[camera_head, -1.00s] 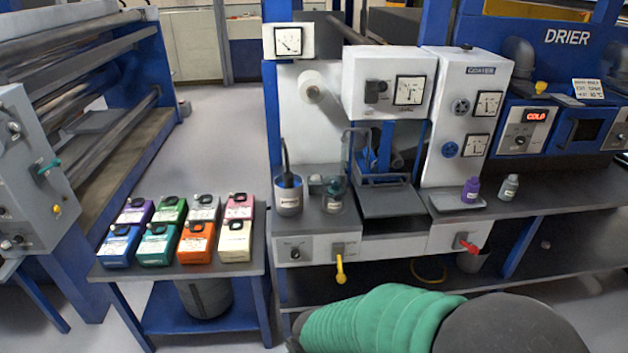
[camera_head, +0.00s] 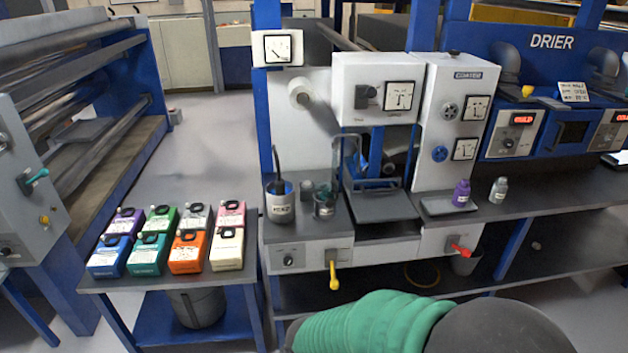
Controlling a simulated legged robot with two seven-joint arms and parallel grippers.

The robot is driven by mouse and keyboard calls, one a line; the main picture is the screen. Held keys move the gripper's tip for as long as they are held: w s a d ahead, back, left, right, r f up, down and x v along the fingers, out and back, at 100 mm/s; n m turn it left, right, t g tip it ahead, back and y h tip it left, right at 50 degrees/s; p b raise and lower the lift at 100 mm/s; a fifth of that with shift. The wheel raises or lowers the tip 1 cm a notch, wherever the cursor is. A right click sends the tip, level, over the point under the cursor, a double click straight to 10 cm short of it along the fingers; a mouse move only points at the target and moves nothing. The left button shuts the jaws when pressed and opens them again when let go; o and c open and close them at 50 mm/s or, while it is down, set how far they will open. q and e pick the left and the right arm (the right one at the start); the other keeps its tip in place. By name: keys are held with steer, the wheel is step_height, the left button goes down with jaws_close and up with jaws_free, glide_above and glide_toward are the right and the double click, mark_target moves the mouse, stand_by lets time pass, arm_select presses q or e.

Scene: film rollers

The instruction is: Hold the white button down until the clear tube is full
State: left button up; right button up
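I cannot make out a white button or a clear tube in the head view. The coater machine (camera_head: 455,115) stands in the middle, with a white box carrying a dark knob and a gauge (camera_head: 400,97), a grey tray (camera_head: 380,205) and a white front panel below. A green-sleeved arm of mine (camera_head: 365,325) crosses the bottom edge. Its far end is cut off or hidden, so no gripper fingers show. My other arm is out of view.
A side table holds several coloured boxes (camera_head: 188,252). A grey cup (camera_head: 280,207) and a dark jar (camera_head: 324,206) stand on the bench. A purple bottle (camera_head: 461,194) and a grey bottle (camera_head: 498,190) are to the right. Yellow (camera_head: 334,277) and red (camera_head: 460,250) handles jut from the front.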

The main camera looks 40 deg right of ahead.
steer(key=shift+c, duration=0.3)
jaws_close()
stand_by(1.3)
